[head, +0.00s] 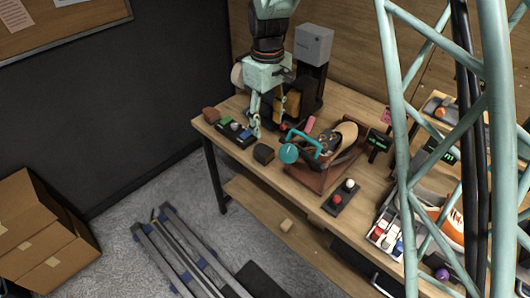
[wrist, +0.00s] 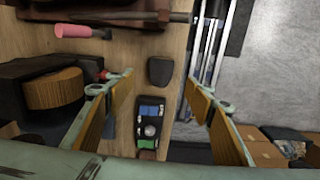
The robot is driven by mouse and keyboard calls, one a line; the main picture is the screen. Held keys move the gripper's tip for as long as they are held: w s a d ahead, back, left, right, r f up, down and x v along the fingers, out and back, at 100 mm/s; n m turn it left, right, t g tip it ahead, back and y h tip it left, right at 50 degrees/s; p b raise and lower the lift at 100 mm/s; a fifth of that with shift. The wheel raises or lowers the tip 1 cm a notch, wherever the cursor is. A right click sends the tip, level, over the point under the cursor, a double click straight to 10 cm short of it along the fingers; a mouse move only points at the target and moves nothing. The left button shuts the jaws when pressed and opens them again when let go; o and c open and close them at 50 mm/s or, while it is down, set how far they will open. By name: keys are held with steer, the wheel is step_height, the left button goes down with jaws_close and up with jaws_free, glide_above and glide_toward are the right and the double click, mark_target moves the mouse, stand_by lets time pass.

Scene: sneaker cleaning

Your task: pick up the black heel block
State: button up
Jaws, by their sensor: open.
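A small dark block (head: 264,154), which looks like the black heel block, rests near the front edge of the wooden table. It also shows in the wrist view as a dark rounded block (wrist: 160,71), lying between the lines of my two fingers and beyond their tips. My gripper (head: 268,122) is open and empty, above the table and behind the block in the head view. In the wrist view my open gripper (wrist: 160,93) has its padded fingers wide apart, with nothing between them touching.
A black tray with coloured pieces (head: 236,132) sits left of the block; a reddish-brown lump (head: 211,114) lies farther left. A grey-topped machine (head: 313,45) stands behind.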

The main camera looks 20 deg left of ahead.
mark_target(263, 150)
steer(key=shift+w+a+f, duration=0.15)
steer(key=shift+a+f, duration=0.4)
steer(key=shift+f, duration=0.1)
steer(key=shift+f, duration=0.1)
steer(key=shift+f+b, duration=0.45)
steer(key=shift+f, duration=3.75)
steer(key=shift+f, duration=0.1)
steer(key=shift+a+f+b, duration=0.15)
steer(key=shift+f+b, duration=0.25)
steer(key=shift+f, duration=2.1)
steer(key=c, duration=0.9)
